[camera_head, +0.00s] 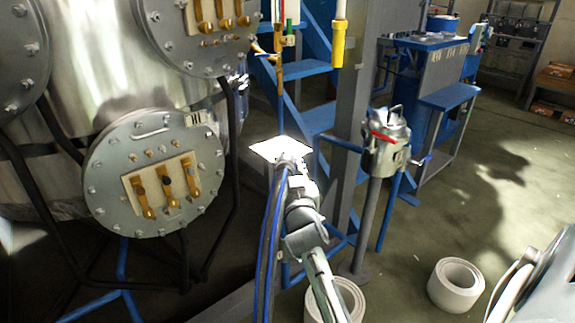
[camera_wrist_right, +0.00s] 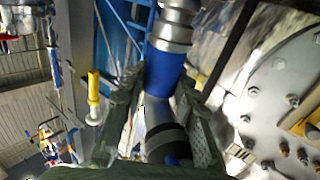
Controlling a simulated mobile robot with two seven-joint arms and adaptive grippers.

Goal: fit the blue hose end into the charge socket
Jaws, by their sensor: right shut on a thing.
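My right gripper (camera_head: 288,166) reaches up from the bottom middle in the head view, beside the steel vessel. In the right wrist view its two dark fingers are shut around the blue hose end (camera_wrist_right: 165,72), a thick blue sleeve with silver parts. A silver ringed piece (camera_wrist_right: 172,32) lies in line beyond the sleeve; I cannot tell whether it belongs to the hose end or is a separate fitting. The charge socket cannot be made out for sure in either view. A bright white square (camera_head: 281,150) shows at the gripper's tip in the head view. My left gripper is out of view.
The vessel's bolted round flange (camera_head: 155,172) stands left of the gripper. A grey post (camera_head: 352,120) and a pump-like metal unit (camera_head: 386,143) stand to the right. A yellow-ended hanging pipe (camera_head: 338,45) is above right. White rolls (camera_head: 456,284) lie on open floor.

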